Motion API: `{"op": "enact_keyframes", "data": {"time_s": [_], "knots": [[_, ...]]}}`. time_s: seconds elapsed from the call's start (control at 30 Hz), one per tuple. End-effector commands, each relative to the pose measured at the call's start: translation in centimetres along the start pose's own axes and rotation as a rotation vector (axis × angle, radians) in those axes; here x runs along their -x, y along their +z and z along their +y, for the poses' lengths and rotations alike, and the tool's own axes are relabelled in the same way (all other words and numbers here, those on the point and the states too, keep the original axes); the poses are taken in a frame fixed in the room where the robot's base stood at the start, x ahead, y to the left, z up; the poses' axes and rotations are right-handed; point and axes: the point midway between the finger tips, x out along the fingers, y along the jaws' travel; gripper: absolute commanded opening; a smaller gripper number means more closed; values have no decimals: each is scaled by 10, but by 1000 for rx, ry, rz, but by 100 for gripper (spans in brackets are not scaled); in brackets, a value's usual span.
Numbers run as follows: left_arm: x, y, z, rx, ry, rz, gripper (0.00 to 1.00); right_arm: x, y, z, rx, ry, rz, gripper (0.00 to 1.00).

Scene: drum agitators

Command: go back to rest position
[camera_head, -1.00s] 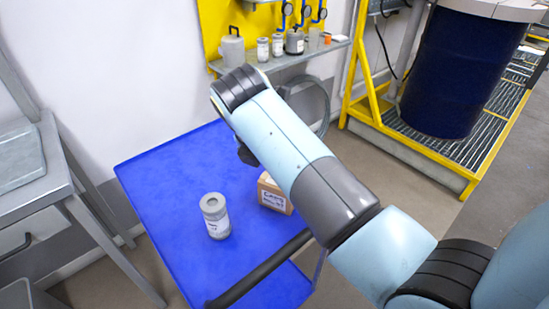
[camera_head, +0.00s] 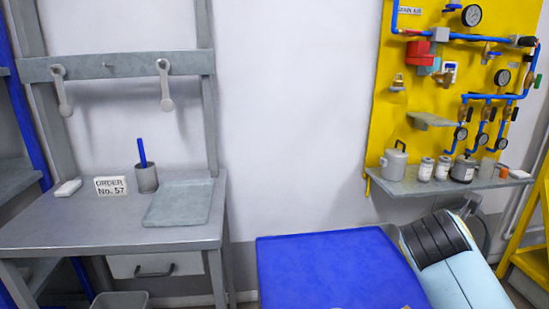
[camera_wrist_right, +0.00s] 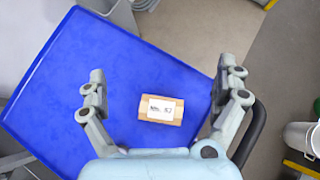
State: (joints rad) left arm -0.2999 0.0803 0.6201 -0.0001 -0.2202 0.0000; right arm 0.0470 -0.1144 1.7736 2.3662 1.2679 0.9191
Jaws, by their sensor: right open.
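My right gripper (camera_wrist_right: 162,72) is open and empty in the right wrist view, its two fingers spread wide above the blue cart top (camera_wrist_right: 60,105). A small tan box with a white label (camera_wrist_right: 161,109) lies on the blue surface below, between the fingers in the picture and apart from them. In the head view my right arm (camera_head: 450,265) shows only in part at the lower right, and its gripper is hidden. The blue top (camera_head: 335,265) also shows there at the bottom. My left gripper is in neither view.
A grey bench (camera_head: 105,222) at the left holds an order sign (camera_head: 111,186), a cup with a blue pen (camera_head: 146,178) and a flat tray (camera_head: 180,203). A wall shelf (camera_head: 450,186) at the right holds several containers under a yellow pipe panel (camera_head: 420,105).

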Motion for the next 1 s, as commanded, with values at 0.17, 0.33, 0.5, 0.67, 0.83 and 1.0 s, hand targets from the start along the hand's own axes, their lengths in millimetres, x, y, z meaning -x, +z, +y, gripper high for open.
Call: {"op": "enact_keyframes", "data": {"time_s": [0.17, 0.33, 0.5, 0.67, 0.83, 1.0], "knots": [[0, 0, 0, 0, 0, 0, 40, 58, 116, 4, 430, 109, -682, 100], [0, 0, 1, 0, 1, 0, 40, 160, 133, 46, 1048, 167, -1250, 100], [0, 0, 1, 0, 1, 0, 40, 217, 48, 74, 1814, 226, -1637, 100], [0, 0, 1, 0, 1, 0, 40, 204, -54, 39, 2586, 343, -1738, 100], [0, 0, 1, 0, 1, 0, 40, 173, -108, -32, -2393, -397, 1183, 100], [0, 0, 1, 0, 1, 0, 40, 155, -126, -101, -2245, -465, 811, 100]]}}
